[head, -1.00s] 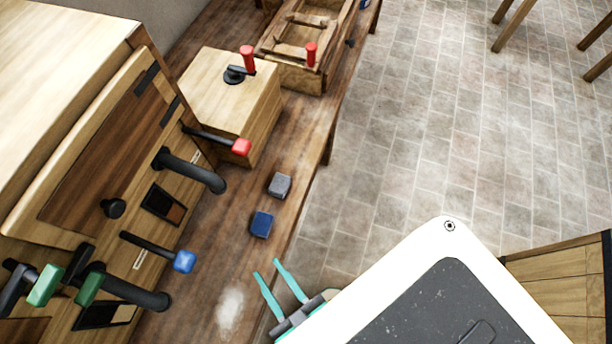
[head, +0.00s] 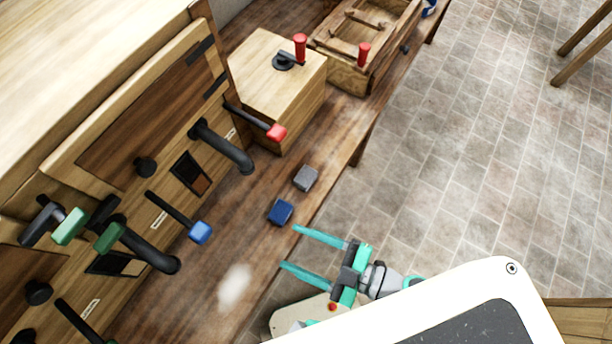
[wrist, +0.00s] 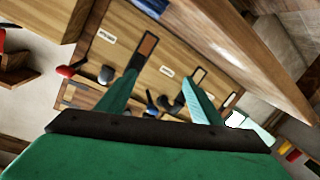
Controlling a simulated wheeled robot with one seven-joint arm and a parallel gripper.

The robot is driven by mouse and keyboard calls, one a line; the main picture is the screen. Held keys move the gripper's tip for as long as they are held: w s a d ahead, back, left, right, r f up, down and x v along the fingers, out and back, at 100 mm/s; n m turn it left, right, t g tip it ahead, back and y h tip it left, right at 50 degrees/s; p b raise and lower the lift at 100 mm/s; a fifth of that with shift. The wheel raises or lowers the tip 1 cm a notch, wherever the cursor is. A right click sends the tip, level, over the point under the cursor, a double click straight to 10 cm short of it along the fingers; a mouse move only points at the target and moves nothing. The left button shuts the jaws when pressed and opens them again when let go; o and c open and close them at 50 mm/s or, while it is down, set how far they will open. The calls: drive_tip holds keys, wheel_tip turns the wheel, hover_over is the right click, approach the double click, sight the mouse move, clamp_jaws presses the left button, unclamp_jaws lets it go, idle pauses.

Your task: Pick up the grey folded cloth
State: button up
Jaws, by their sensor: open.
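The grey folded cloth (head: 306,178) is a small square block on the wooden bench, near its front edge. A blue folded cloth (head: 280,212) lies just in front of it, apart from it. My gripper (head: 288,247) has two teal fingers spread apart with nothing between them. It is at the bench's front edge, below and slightly left of the grey cloth in the head view, nearer the blue cloth. In the wrist view my gripper (wrist: 160,85) shows the fingers apart, facing the wooden machine; I cannot make out the grey cloth there.
The wooden machine (head: 130,130) with black spouts and coloured levers borders the bench on the left. A wooden box (head: 275,85) with a red-handled crank stands behind the cloths. A pale powder patch (head: 235,287) lies on the bench. Tiled floor (head: 450,150) is open to the right.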

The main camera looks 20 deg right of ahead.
drive_tip(key=n+g+y, duration=0.2)
drive_tip(key=n+g, duration=0.2)
drive_tip(key=g, duration=0.1)
drive_tip(key=n+g+h, duration=0.7)
drive_tip(key=n+h, duration=0.1)
drive_tip(key=h, duration=0.5)
approach(305, 176)
drive_tip(key=f, duration=0.8)
drive_tip(key=shift+s+a+f, duration=0.25)
drive_tip(key=shift+s+f, duration=0.1)
drive_tip(key=c, duration=1.2)
